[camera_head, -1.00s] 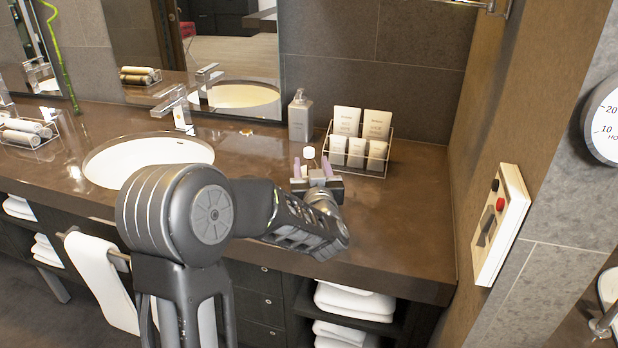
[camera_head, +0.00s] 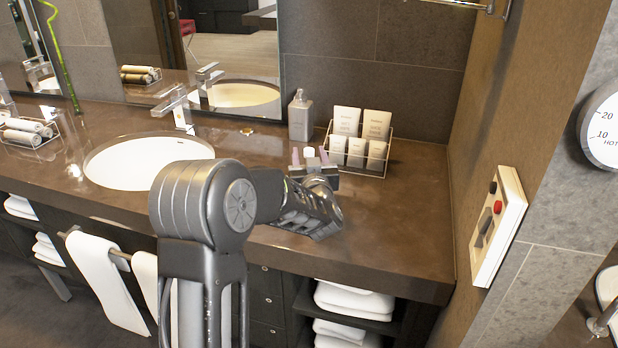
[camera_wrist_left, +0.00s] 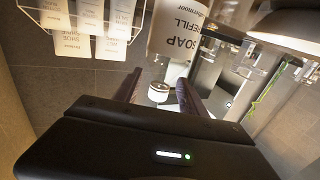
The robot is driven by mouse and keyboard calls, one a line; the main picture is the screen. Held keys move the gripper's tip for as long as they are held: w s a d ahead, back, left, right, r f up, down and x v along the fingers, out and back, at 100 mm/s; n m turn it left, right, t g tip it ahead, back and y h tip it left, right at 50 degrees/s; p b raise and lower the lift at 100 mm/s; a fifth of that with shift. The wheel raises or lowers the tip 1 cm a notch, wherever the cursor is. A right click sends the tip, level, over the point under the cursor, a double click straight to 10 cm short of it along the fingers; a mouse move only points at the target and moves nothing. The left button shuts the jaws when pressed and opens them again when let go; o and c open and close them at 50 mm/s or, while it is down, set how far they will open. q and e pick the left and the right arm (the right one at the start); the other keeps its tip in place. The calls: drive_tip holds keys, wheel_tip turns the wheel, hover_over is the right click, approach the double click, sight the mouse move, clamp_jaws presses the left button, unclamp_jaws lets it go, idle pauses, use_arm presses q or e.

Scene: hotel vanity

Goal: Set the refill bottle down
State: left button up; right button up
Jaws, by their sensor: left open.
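The refill bottle shows its white cap (camera_head: 309,152) in the head view, at the counter front left of the toiletry rack; its body is hidden behind my gripper. In the left wrist view a pale bottle labelled SOAP REFILL (camera_wrist_left: 178,38) fills the top middle, and a white cap (camera_wrist_left: 158,91) lies between the fingers. My left gripper (camera_head: 309,157) is open, with its two purplish fingers on either side of the cap and gaps visible in the left wrist view (camera_wrist_left: 157,92). The bottle's base is hidden. My right gripper is not in view.
The wire rack (camera_head: 372,174) of white toiletries stands close on the right, with a grey pump dispenser (camera_head: 301,116) behind. A sink (camera_head: 135,163) and faucet (camera_head: 181,108) are on the left. The brown counter (camera_head: 393,232) is clear at front right.

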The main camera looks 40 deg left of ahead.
use_arm(q)
clamp_jaws()
idle(0.6)
idle(0.9)
